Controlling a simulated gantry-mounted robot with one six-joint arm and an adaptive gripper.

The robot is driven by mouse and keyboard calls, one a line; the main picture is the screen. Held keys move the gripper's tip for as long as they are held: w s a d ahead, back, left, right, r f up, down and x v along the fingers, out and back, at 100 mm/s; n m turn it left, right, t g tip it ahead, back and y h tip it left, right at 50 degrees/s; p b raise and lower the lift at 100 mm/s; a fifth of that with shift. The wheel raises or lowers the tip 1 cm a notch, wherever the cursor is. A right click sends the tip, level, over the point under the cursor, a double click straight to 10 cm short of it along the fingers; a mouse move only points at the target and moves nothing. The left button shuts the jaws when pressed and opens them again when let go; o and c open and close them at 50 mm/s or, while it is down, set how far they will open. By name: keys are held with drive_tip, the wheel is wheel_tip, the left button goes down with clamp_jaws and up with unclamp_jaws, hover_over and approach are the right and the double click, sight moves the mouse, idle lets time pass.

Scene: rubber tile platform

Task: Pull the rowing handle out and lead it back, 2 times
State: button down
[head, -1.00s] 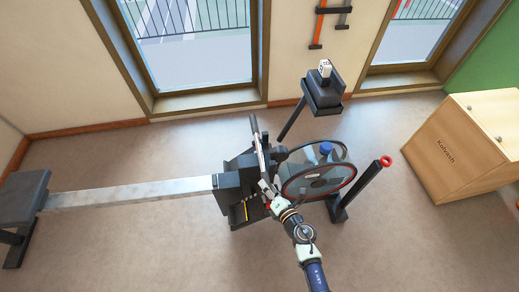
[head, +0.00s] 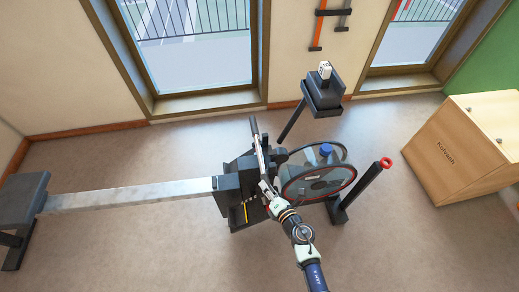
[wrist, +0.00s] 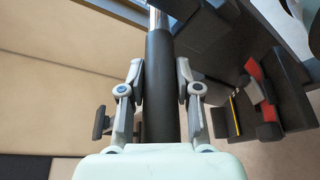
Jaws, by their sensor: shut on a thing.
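The rowing machine's handle is a bar with dark grips; its far grip (head: 254,128) sticks up beside the machine's front housing in the head view. In the wrist view the dark grip (wrist: 160,85) runs between the two fingers, with a shiny metal part beyond it. My gripper (head: 266,189) is shut on the near end of the handle, close to the housing and flywheel. In the wrist view my gripper (wrist: 160,88) has a finger on each side of the grip. The handle's strap or chain cannot be made out.
The flywheel (head: 318,183) with a blue cap (head: 326,150) is right of the handle. The long rail (head: 130,194) leads left to the seat (head: 24,190). A monitor post (head: 322,92) stands behind. A wooden box (head: 465,148) is at right. Floor in front is clear.

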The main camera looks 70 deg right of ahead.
drive_tip(key=w+a, duration=0.6)
drive_tip(key=w, duration=0.4)
drive_tip(key=shift+a, duration=0.35)
drive_tip(key=shift+w+b, duration=0.1)
drive_tip(key=shift+b, duration=0.2)
drive_tip(key=w+a+b, duration=0.2)
drive_tip(key=w+a, duration=0.4)
drive_tip(key=w, duration=0.3)
drive_tip(key=shift+w+a+b, duration=0.3)
drive_tip(key=shift+w, duration=0.1)
drive_tip(key=w+a+b, duration=0.4)
drive_tip(key=w+a, duration=0.1)
drive_tip(key=w, duration=0.3)
drive_tip(key=shift+w+a+b, duration=0.3)
drive_tip(key=shift+w+a, duration=0.1)
